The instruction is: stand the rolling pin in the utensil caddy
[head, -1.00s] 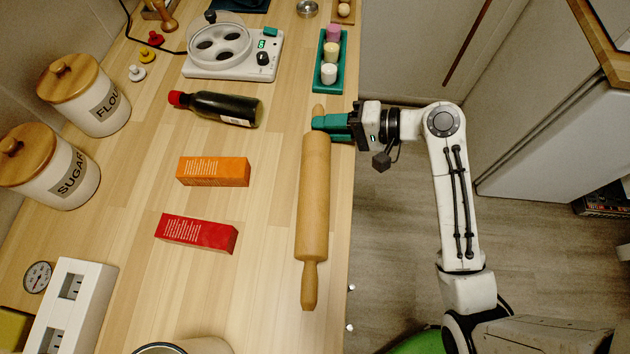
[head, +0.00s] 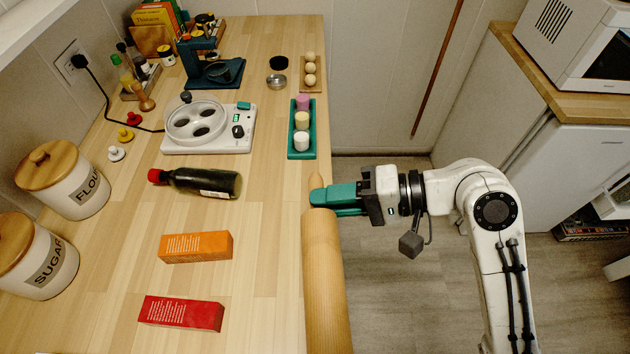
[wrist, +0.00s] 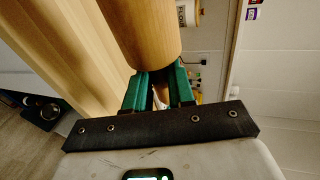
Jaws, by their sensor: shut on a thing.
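The wooden rolling pin (head: 326,285) lies lengthwise along the counter's right edge in the head view. Its near end runs out of the frame. My gripper (head: 322,197), with green fingers, is shut on the pin's far handle. In the wrist view the pin's thick body (wrist: 140,30) rises beyond my gripper (wrist: 160,90), with the handle between the fingers. The pin looks large and close to the head camera, apparently raised off the counter, though the gap is not visible. I cannot make out a utensil caddy in the current views.
On the wooden counter (head: 265,270) are an orange box (head: 196,247), a red box (head: 181,312), a dark bottle (head: 200,183) and a white appliance (head: 208,127). Canisters line the left.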

